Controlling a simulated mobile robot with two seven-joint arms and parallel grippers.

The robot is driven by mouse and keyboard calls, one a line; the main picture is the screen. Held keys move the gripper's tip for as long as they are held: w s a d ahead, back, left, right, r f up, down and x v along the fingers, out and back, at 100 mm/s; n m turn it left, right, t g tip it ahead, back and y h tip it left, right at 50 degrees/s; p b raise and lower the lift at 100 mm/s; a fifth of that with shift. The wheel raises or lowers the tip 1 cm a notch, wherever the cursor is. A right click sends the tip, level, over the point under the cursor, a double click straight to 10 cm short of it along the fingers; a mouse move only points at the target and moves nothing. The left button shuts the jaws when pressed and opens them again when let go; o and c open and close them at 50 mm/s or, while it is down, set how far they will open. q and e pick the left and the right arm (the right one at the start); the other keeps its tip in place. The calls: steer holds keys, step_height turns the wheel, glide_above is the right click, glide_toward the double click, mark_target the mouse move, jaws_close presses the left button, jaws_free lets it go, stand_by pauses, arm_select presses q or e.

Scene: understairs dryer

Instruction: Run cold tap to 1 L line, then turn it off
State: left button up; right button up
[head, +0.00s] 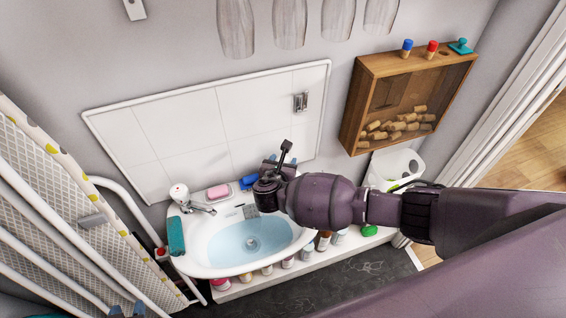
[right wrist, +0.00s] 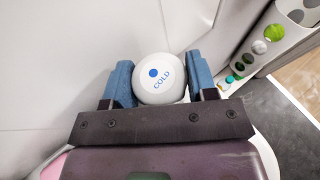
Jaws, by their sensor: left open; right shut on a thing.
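The white cold tap knob (right wrist: 160,78), marked COLD with a blue dot, sits between the two blue fingers of my right gripper (right wrist: 161,85) in the right wrist view. The gripper is shut on it. In the head view my right gripper (head: 277,161) is at the basin's back right, and my wrist hides the cold tap. The white basin (head: 192,262) holds pale blue water (head: 235,240), with the drain visible through it. I cannot make out a 1 L line or any stream. My left gripper (head: 127,312) is open and empty at the bottom left edge.
Another tap (head: 181,193) with a red mark stands at the basin's back left. Pink soap (head: 219,191), a blue item (head: 248,182) and a teal cloth (head: 176,237) are on the rim. Bottles line the shelf below. A wooden cork box (head: 356,105) hangs at the right.

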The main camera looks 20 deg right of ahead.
steer(key=shift+m+g+h, duration=0.6)
steer(key=shift+m+h, duration=0.5)
steer(key=o, duration=0.8)
steer(key=shift+c, duration=0.2)
steer(key=shift+o, duration=0.8)
steer(key=shift+s+d+r, duration=0.1)
